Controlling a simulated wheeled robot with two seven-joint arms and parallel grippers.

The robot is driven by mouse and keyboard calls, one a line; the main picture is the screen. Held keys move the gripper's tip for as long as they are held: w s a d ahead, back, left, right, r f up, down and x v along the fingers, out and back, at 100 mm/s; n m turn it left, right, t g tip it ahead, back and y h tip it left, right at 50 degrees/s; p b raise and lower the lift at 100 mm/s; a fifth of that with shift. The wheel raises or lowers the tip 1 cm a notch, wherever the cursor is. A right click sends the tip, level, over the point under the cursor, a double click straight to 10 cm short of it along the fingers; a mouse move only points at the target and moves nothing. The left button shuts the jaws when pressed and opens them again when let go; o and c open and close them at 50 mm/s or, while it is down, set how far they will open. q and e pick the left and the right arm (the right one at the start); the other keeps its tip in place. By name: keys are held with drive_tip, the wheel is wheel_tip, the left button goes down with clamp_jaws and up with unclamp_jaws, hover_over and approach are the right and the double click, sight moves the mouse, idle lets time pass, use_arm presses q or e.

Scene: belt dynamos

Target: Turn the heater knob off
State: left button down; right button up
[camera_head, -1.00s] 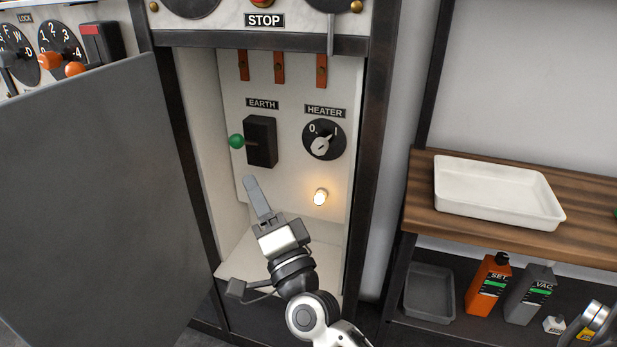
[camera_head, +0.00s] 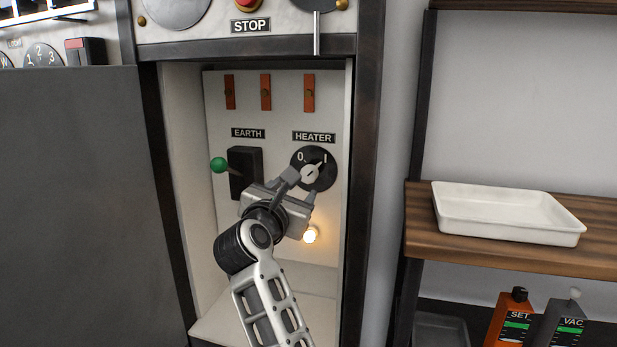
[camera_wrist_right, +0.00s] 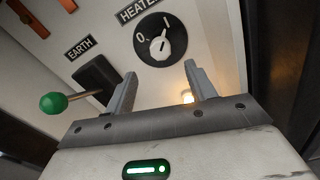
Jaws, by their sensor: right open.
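The heater knob (camera_head: 310,173) is a pale pointer on a black round dial marked 0 and I, under a HEATER label. Its pointer aims up and right, toward the I. In the right wrist view the knob (camera_wrist_right: 160,47) lies beyond the fingertips, roughly between their lines. My right gripper (camera_head: 289,183) is open and empty, just left of and below the knob in the head view; the wrist view shows its two fingers (camera_wrist_right: 158,78) apart with nothing between them. A lamp (camera_head: 310,235) glows below the dial. My left gripper is not in view.
The EARTH switch (camera_head: 245,172), a black block with a green-balled lever (camera_head: 219,165), is close left of my right gripper. The cabinet frame (camera_head: 362,200) borders the recess on the right, and a grey door (camera_head: 70,210) stands at left. A white tray (camera_head: 510,240) rests on a shelf.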

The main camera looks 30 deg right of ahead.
sight(307, 175)
drive_tip(key=b+x, duration=0.1)
drive_tip(key=x, duration=1)
drive_tip(key=c, duration=1)
